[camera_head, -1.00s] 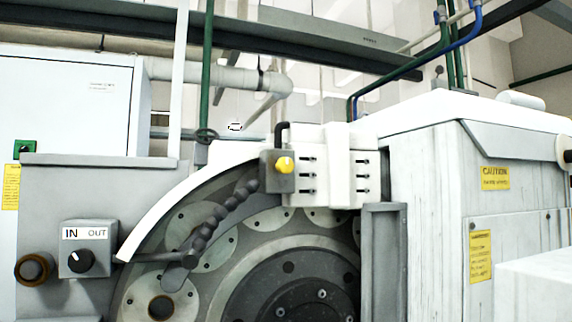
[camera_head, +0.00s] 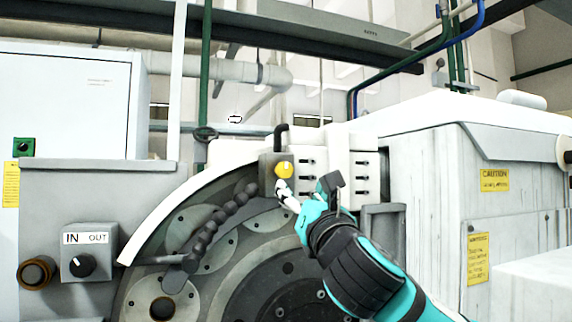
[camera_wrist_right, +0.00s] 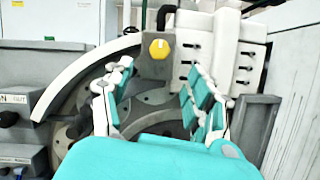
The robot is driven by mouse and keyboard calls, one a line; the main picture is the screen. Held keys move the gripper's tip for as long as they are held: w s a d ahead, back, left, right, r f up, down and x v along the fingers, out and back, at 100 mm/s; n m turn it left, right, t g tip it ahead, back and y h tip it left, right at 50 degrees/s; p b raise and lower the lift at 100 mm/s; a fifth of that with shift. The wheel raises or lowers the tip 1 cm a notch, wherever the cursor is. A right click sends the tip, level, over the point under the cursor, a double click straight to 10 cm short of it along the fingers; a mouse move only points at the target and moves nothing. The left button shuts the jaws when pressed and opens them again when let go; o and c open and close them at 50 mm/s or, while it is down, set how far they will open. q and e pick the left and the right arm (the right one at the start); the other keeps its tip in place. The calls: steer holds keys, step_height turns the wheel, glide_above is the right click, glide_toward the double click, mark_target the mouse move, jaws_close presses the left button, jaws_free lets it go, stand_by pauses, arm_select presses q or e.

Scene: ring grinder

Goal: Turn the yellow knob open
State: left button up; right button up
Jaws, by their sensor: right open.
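The yellow knob (camera_head: 284,169) sits on a small grey block (camera_head: 268,172) at the top of the grinder's round housing. My right gripper (camera_head: 306,190) is in front of the machine, just below and to the right of the knob in the head view. In the right wrist view the knob (camera_wrist_right: 159,49) shows ahead, beyond and above the two spread fingers (camera_wrist_right: 157,90). The fingers are open, with nothing between them, and do not appear to touch the knob. My left gripper is out of view.
A black segmented hose (camera_head: 222,222) curves left of the knob, and a black bent pipe (camera_head: 281,136) rises above it. White slotted blocks (camera_head: 335,160) stand close on the right. An IN/OUT switch box (camera_head: 88,250) is at the lower left.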

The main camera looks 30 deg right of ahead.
mark_target(286, 171)
steer(key=p+x, duration=0.4)
steer(key=x, duration=0.6)
steer(key=shift+r, duration=0.1)
steer(key=shift+w+d+r, duration=0.1)
steer(key=shift+w+d, duration=0.1)
steer(key=shift+w, duration=0.4)
steer(key=c, duration=1.1)
steer(key=shift+c, duration=0.2)
